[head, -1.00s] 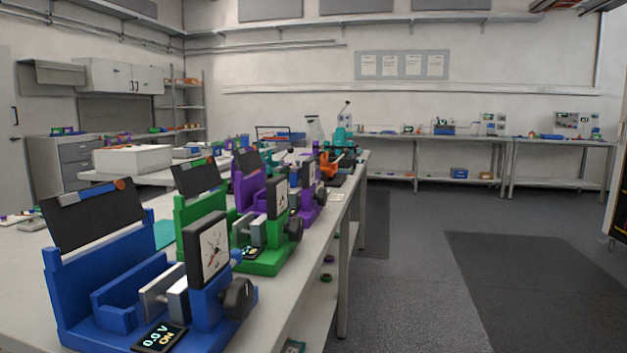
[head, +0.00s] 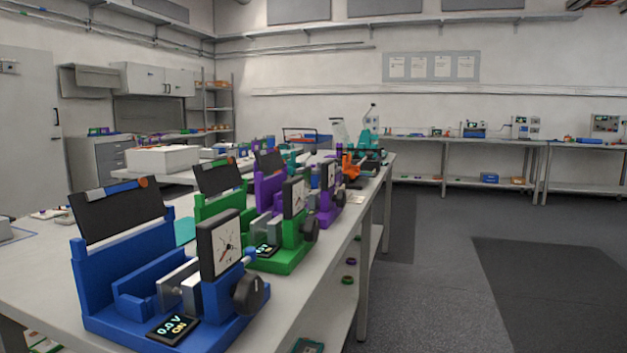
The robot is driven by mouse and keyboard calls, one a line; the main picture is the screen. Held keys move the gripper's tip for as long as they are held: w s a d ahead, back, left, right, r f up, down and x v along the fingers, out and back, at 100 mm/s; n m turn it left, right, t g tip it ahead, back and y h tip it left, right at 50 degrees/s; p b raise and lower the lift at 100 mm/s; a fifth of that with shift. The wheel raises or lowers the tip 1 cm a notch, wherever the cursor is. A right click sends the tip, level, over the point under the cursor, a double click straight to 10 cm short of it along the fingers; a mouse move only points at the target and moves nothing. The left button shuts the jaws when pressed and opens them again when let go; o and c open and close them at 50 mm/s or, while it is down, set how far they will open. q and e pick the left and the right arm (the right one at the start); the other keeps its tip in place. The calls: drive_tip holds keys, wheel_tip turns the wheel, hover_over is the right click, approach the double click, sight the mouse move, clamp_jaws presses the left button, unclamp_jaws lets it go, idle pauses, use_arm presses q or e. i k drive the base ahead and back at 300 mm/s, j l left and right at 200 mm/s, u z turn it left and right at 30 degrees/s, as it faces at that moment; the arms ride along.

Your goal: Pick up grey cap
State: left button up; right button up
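I cannot make out a grey cap in the head view. Neither of my grippers is in view. In front of me a blue battery cycler (head: 120,285) stands on the long table, with a dial, a black knob and a small display reading "0.0 V ON". A green cycler (head: 284,262) and a purple cycler (head: 267,188) stand behind it in a row. Between the blue cycler's clamp jaws (head: 180,284) I see grey metal blocks, but no cap that I can tell.
The long grey table (head: 30,290) runs away from me, with small coloured rings (head: 349,280) on its lower shelf. An orange device (head: 350,166) stands farther along. A white box (head: 162,159) is at the back left. The floor (head: 440,270) on the right is clear.

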sight(304, 167)
drive_tip(key=k, duration=0.5)
drive_tip(key=k+z, duration=0.1)
drive_tip(key=z, duration=1.1)
drive_tip(key=i+j, duration=0.1)
drive_tip(key=i, duration=0.35)
drive_tip(key=i+j, duration=0.1)
drive_tip(key=i, duration=0.35)
drive_tip(key=i+j+z, duration=0.1)
drive_tip(key=i, duration=0.4)
drive_tip(key=i+j, duration=0.1)
drive_tip(key=i, duration=3.35)
drive_tip(key=i+l+u, duration=0.1)
drive_tip(key=i+u, duration=0.3)
drive_tip(key=i, duration=0.15)
drive_tip(key=i+l+u, duration=0.25)
drive_tip(key=i+u, duration=0.25)
drive_tip(key=u, duration=1.8)
